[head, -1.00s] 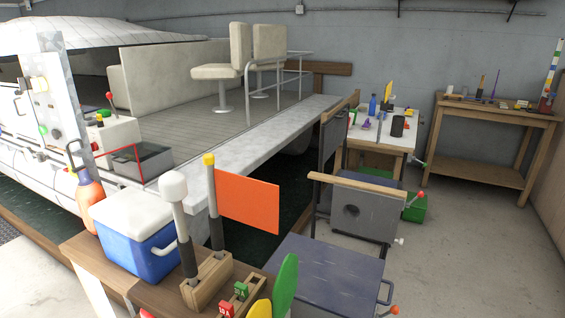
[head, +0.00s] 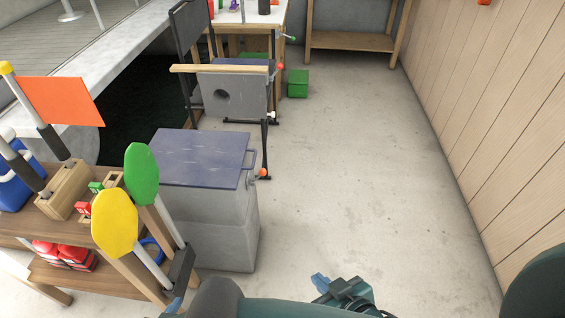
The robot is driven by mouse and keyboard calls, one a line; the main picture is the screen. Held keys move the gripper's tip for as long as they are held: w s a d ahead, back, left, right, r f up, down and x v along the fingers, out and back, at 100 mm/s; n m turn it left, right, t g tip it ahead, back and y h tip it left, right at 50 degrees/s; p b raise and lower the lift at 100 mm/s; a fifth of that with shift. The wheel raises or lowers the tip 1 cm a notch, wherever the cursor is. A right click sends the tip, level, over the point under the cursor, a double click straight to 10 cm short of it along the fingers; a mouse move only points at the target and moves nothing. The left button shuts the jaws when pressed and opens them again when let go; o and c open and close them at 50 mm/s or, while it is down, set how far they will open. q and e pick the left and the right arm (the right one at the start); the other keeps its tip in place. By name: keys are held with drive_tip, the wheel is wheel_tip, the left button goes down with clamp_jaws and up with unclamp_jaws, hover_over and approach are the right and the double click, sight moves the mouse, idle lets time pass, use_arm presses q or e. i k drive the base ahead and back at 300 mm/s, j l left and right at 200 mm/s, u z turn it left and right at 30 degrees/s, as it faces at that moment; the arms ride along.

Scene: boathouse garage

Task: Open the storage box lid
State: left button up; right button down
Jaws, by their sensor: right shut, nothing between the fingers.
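The storage box (head: 215,225) is a grey box on the floor left of centre. Its dark blue lid (head: 200,160) lies flat and closed on top, with a bar handle (head: 250,165) on its right edge. My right gripper (head: 321,284) is at the bottom centre, shut and empty, in front of and to the right of the box, clear of it. A small blue tip of my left gripper (head: 173,305) shows at the bottom edge, left of the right gripper. Most of it is hidden, so its jaws cannot be judged.
A wooden stand (head: 120,265) with yellow (head: 113,222) and green paddles (head: 141,172) stands close at the box's left; the green one overlaps the lid's corner. A grey panel frame (head: 235,95) stands behind the box. Concrete floor (head: 350,190) is clear to the right, up to the plank wall (head: 490,110).

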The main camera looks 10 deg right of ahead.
sight(212, 160)
drive_tip(key=l+u, duration=0.15)
drive_tip(key=u, duration=0.75)
drive_tip(key=i+l+u, duration=0.1)
drive_tip(key=l+u, duration=0.75)
drive_tip(key=u, duration=0.15)
drive_tip(key=l+u, duration=0.25)
drive_tip(key=l, duration=0.3)
drive_tip(key=k+l+u, duration=0.2)
drive_tip(key=l, duration=0.85)
drive_tip(key=k+l+u, duration=0.1)
drive_tip(key=l, duration=1.75)
